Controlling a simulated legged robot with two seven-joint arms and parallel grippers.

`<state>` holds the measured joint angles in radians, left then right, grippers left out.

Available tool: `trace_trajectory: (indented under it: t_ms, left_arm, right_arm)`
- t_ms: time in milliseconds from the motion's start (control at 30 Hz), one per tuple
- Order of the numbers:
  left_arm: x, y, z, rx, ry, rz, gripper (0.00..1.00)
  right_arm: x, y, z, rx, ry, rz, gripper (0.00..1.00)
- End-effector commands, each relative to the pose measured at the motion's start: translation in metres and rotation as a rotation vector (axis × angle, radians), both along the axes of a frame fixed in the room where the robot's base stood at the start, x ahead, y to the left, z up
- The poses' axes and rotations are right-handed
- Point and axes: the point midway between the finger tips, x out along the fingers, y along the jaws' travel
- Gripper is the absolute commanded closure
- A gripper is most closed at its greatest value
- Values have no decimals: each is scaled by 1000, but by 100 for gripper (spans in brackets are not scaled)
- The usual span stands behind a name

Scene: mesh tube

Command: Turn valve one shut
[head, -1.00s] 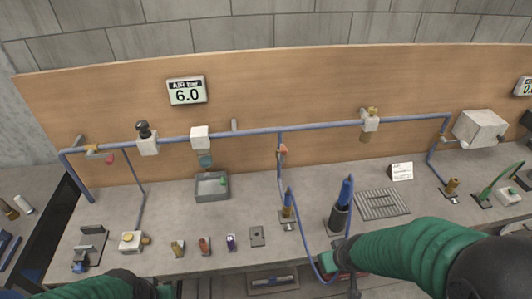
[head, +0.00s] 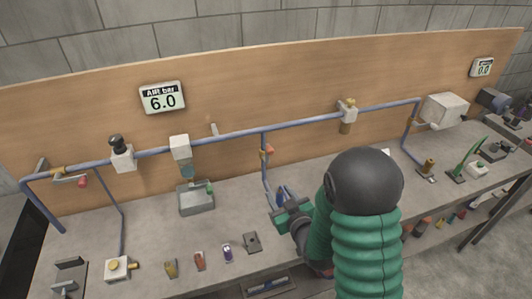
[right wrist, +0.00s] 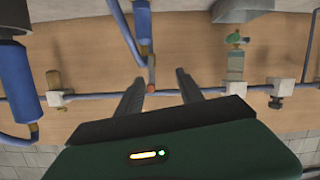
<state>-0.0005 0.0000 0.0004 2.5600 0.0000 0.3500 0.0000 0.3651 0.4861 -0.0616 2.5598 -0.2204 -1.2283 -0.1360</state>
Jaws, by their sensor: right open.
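In the head view, a small valve with a red-tipped handle (head: 268,152) sits on the middle drop pipe, just below the blue main pipe. Another red-tipped valve (head: 80,181) is at the left end of the pipe. No label shows which is valve one. My right gripper (head: 284,192) is open below the middle valve, partly hidden by my arm. In the right wrist view, its two dark fingers (right wrist: 160,78) point toward the pipe, and the red tip (right wrist: 151,88) appears between them in the picture. I cannot tell how far off it is. My left gripper is out of view.
A display (head: 162,97) on the board reads 6.0, and another (head: 482,67) at right reads 0.0. A grey bin (head: 196,198) and several small parts stand on the bench (head: 140,220).

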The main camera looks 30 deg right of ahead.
Motion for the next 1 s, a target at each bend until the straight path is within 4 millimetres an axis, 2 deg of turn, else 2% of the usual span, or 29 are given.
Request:
trace_trajectory:
  t_ms: [100, 200, 367, 800, 1000]
  left_arm:
    - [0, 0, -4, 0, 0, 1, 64]
    - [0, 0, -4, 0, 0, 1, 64]
    - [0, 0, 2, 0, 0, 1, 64]
    - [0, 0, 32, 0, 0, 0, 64]
    - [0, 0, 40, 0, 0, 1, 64]
  right_arm:
    - [-7, -20, 16, -43, -158, -18, 56]
    - [-11, -29, 27, -62, -230, -24, 56]
    - [2, -35, 32, -67, -249, -23, 56]
    - [110, -56, 34, -68, -249, -22, 56]
    - [144, -66, 31, -67, -247, -23, 56]
